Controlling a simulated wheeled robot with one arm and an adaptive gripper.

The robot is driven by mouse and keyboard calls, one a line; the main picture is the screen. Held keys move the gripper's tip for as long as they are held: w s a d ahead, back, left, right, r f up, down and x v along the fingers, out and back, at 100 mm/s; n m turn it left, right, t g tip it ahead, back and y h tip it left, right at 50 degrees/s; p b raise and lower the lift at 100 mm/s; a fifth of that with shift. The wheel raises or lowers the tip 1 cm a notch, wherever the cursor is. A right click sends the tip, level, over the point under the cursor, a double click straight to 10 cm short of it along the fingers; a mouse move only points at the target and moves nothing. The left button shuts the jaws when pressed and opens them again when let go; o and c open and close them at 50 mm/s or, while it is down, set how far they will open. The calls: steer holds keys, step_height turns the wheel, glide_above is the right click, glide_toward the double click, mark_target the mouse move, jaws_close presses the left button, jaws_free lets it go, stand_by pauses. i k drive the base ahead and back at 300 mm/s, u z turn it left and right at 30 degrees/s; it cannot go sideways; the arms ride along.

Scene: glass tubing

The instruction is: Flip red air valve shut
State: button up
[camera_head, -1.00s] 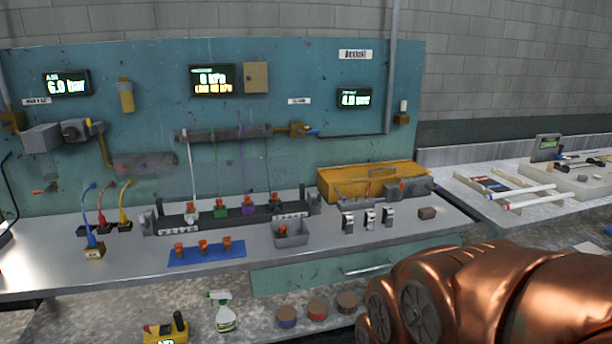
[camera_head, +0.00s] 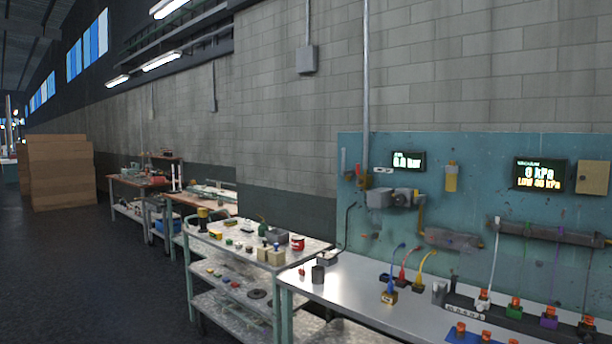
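The teal panel (camera_head: 455,270) stands at the right above a bench. At its upper left, near a vertical pipe, is a yellow fitting (camera_head: 363,182) with a small red part (camera_head: 358,171) beside it. It may be the air valve, but it is too small to tell its handle position. The air display (camera_head: 408,161) is lit above a grey regulator block (camera_head: 380,198). My gripper and arm are not in view.
The bench (camera_head: 350,290) carries blue, red and yellow hoses (camera_head: 403,268). A metal cart (camera_head: 235,238) with tools stands left of it, with further tables behind. Stacked cardboard boxes (camera_head: 60,172) stand far left. The dark floor (camera_head: 90,270) at left is clear.

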mark_target(358, 166)
steer(key=z, duration=0.1)
steer(key=i, duration=2.4)
steer(key=u, duration=1.25)
steer(key=i, duration=0.6)
steer(key=u, duration=0.5)
